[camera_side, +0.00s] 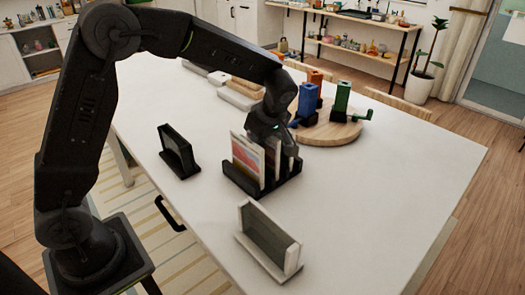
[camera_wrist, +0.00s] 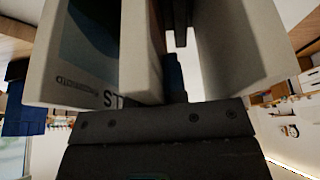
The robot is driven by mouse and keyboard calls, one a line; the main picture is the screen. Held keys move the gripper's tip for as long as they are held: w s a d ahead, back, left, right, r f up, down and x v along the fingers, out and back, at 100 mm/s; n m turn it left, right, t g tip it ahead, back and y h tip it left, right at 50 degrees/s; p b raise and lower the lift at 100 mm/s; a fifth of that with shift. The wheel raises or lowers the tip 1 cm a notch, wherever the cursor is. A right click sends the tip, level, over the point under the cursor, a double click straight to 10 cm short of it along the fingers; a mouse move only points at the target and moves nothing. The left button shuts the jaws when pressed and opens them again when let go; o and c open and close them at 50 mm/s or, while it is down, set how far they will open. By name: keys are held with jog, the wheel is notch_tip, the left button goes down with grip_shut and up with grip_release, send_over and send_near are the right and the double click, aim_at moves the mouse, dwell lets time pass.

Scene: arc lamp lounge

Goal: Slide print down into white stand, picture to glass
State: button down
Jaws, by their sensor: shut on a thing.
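The white stand (camera_side: 268,243) is at the near side of the table, with a dark grey panel set in its white frame; no print shows in it. Several prints stand upright in a black slotted rack (camera_side: 240,180) behind it. The front print (camera_side: 246,158) has a red and pale picture. My gripper (camera_side: 273,135) is over the rack, shut on one of the prints; the fingertips are mostly hidden among them. In the wrist view, a print with a teal picture and lettering (camera_wrist: 85,55) is at left and a pale print (camera_wrist: 235,50) at right.
A black stand (camera_side: 178,152) is left of the rack. A round wooden board (camera_side: 325,128) with blue, orange and green objects is behind it at right. Pale blocks (camera_side: 238,92) lie at the back. The tabletop at right is clear.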

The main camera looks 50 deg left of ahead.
jog(key=shift+r, duration=0.15)
notch_tip(320, 180, up, 18)
jog(key=s+d+f, duration=0.2)
jog(key=s+d, duration=1.3)
jog(key=d, duration=0.4)
jog(key=shift+s+f, duration=0.25)
jog(key=shift+s, duration=0.05)
jog(key=shift+f, duration=2.9)
notch_tip(320, 180, down, 8)
jog(key=shift+r, duration=0.2)
dwell(1.4)
